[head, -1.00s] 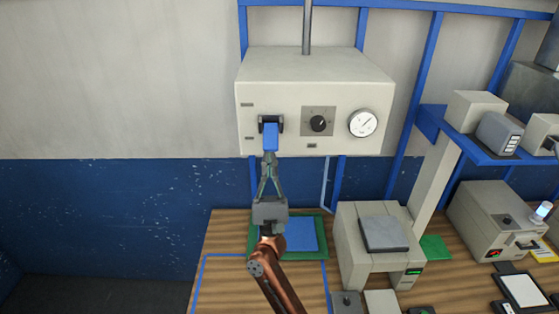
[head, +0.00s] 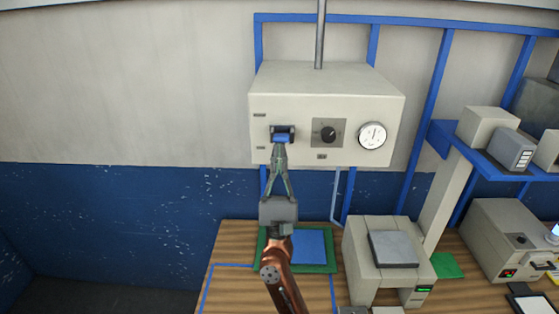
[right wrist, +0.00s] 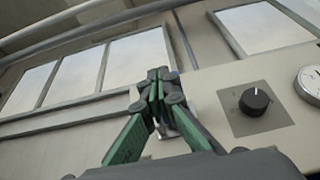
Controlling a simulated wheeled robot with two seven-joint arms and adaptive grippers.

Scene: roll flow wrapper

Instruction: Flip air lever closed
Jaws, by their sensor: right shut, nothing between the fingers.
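The air lever (head: 282,138) has a blue handle in a dark bracket on the left front of the beige box (head: 330,85). The handle looks short in the head view, as if pointing outward from the panel. My right gripper (head: 280,148) is shut and empty, its fingertips just under the handle; contact cannot be told for sure. My left gripper is not in view.
A dark knob (head: 328,134) and a round gauge (head: 372,135) sit right of the lever. Below stand a wooden table (head: 225,245), a green-and-blue mat (head: 309,246) and a beige press-like machine (head: 368,262). The wall left of the box is clear.

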